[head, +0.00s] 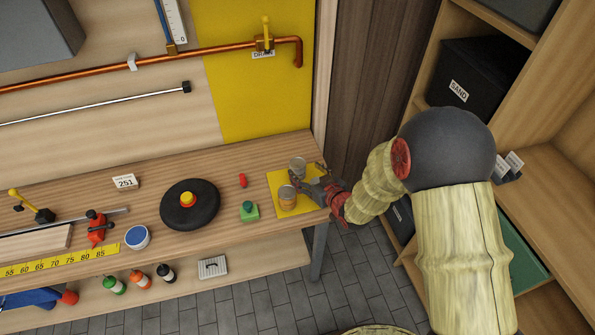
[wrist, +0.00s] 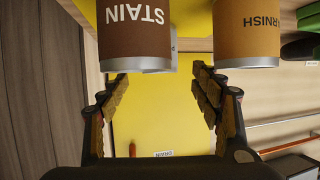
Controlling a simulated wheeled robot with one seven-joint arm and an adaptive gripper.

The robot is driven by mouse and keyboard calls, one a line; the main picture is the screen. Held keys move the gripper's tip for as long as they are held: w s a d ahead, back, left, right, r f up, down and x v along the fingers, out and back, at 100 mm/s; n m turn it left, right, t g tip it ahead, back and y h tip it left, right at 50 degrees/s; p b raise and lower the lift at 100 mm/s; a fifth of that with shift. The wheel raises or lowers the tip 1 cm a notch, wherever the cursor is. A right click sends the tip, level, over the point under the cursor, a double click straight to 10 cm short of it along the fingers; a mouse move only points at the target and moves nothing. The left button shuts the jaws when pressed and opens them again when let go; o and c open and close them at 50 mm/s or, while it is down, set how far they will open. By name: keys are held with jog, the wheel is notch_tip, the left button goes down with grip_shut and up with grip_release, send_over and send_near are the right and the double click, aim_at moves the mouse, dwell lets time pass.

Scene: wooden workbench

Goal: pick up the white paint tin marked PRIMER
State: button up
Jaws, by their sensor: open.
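My gripper (head: 313,183) is open and empty at the right end of the bench, beside tins on a yellow mat (head: 305,204). In the wrist view its spread fingers (wrist: 162,84) have a brown STAIN tin (wrist: 136,35) and an amber VARNISH tin (wrist: 246,32) ahead, lettering upside down. The VARNISH tin (head: 288,197) also shows in the head view. A pale tin (head: 298,165) stands behind it, its lettering unreadable. A pale sliver (wrist: 174,46) shows past the STAIN tin, perhaps the same tin. The word PRIMER is not readable anywhere.
A green block (head: 249,212), a red item (head: 243,180) and a black disc (head: 190,212) lie left of the mat. Shelves (head: 555,165) stand at right. A copper pipe (head: 200,54) runs along the wall.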

aim_at(299, 165)
jog(key=shift+b+x, duration=0.7)
jog(key=shift+x, duration=2.7)
jog(key=shift+r, duration=0.1)
jog(key=shift+c, duration=0.4)
jog(key=c, duration=1.4)
jog(key=shift+c, duration=0.5)
jog(key=shift+r, duration=0.2)
jog(key=shift+c, duration=0.2)
